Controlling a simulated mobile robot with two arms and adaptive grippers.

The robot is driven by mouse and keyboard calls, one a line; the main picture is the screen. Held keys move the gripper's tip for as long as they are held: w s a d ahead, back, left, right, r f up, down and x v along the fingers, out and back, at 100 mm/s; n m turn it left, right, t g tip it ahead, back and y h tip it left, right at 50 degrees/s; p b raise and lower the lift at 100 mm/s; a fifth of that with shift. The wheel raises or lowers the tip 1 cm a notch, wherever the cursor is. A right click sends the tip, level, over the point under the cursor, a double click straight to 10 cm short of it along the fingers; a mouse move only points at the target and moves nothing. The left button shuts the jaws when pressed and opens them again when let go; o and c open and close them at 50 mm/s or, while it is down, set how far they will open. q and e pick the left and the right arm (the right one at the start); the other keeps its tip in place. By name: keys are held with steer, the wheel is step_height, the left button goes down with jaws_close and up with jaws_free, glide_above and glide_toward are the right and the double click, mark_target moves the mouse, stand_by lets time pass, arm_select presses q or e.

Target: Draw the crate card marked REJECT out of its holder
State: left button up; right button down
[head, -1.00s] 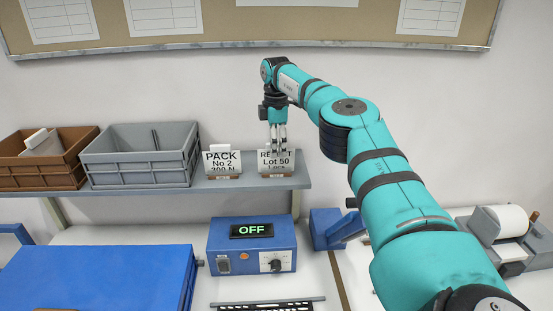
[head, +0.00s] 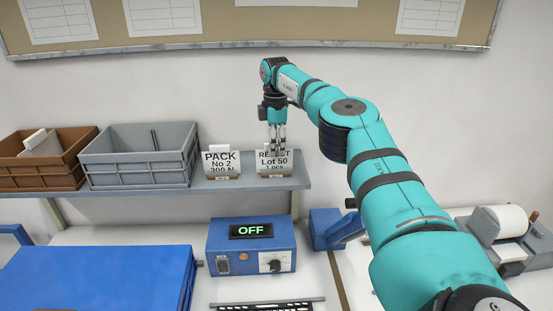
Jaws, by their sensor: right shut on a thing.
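The REJECT card (head: 264,163) is white with black print reading "Lot 50" and stands upright in a small brown holder (head: 276,176) near the right end of the grey shelf. My right gripper (head: 277,150) points down over the card with its fingers shut on the card's upper part, covering some letters of the word REJECT. The card's lower edge is still at the holder. My left gripper is not in view.
A PACK card (head: 221,160) stands in its own holder just to the left. A grey crate (head: 140,172) and a brown crate (head: 45,180) stand further left on the shelf (head: 250,185). Below is a blue box (head: 251,246) showing OFF.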

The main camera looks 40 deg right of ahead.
stand_by(0.5)
steer(key=shift+w+r, duration=0.15)
steer(key=shift+r, duration=1.55)
steer(key=shift+f, duration=0.1)
